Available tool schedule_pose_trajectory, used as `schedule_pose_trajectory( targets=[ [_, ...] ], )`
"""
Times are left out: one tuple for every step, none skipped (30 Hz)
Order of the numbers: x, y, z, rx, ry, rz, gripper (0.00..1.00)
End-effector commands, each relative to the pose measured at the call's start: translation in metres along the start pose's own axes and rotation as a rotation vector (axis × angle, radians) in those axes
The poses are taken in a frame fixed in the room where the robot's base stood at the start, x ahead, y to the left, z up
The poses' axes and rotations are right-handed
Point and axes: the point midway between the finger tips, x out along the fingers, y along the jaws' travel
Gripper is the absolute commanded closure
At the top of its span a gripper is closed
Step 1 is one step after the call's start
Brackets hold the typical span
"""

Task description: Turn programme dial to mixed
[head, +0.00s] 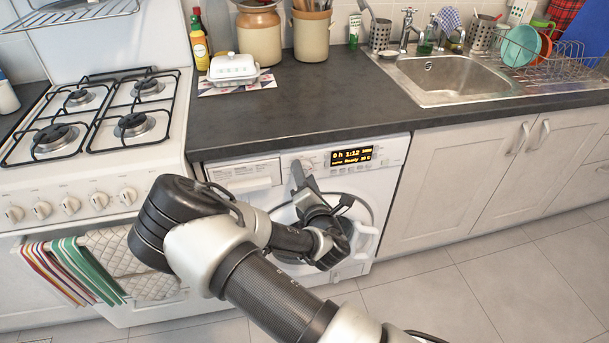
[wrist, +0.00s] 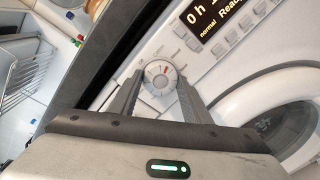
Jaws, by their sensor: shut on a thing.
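The white washing machine (head: 395,147) stands under the dark counter. In the head view my gripper (head: 300,174) is at the panel just left of the display and covers the dial. The lit display (head: 352,156) shows yellow text, including "0 h 1:12" and "Ready"; it is partly visible in the wrist view (wrist: 215,18).
The counter edge (head: 300,146) runs just above the panel. The detergent drawer (head: 243,176) is left of the dial, and the round door (head: 368,205) is below. A white gas cooker (head: 90,200) stands left. The floor (head: 470,280) at right is clear.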

Motion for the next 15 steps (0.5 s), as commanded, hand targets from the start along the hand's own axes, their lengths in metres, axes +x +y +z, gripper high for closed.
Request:
schedule_pose_trajectory(
  targets=[
    [-0.0003, -0.0003, 0.0010, 0.034, 0.001, -0.001, 0.79],
    [-0.0003, -0.0004, 0.0009, 0.052, 0.003, -0.001, 0.79],
    [-0.0003, -0.0006, 0.0009, 0.076, 0.005, -0.001, 0.79],
    [-0.0003, -0.0007, 0.0010, 0.091, 0.007, -0.001, 0.79],
    [-0.0003, -0.0007, 0.0010, 0.108, 0.008, 0.000, 0.79],
    [-0.0003, -0.0006, 0.0009, 0.126, 0.010, 0.000, 0.79],
    [-0.0003, -0.0005, 0.0007, 0.139, 0.011, 0.001, 0.79],
    [-0.0003, -0.0004, 0.0006, 0.151, 0.013, 0.002, 0.79],
    [-0.0004, -0.0004, 0.0006, 0.164, 0.014, 0.002, 0.79],
    [-0.0004, -0.0004, 0.0006, 0.173, 0.015, 0.002, 0.79],
    [-0.0004, -0.0005, 0.0007, 0.181, 0.015, 0.002, 0.79],
    [-0.0004, -0.0007, 0.0007, 0.191, 0.016, 0.002, 0.79],
    [-0.0004, -0.0008, 0.0007, 0.196, 0.017, 0.002, 0.79],
    [-0.0004, -0.0009, 0.0007, 0.201, 0.017, 0.002, 0.79],
    [-0.0004, -0.0010, 0.0007, 0.206, 0.018, 0.002, 0.79]
  ],
)
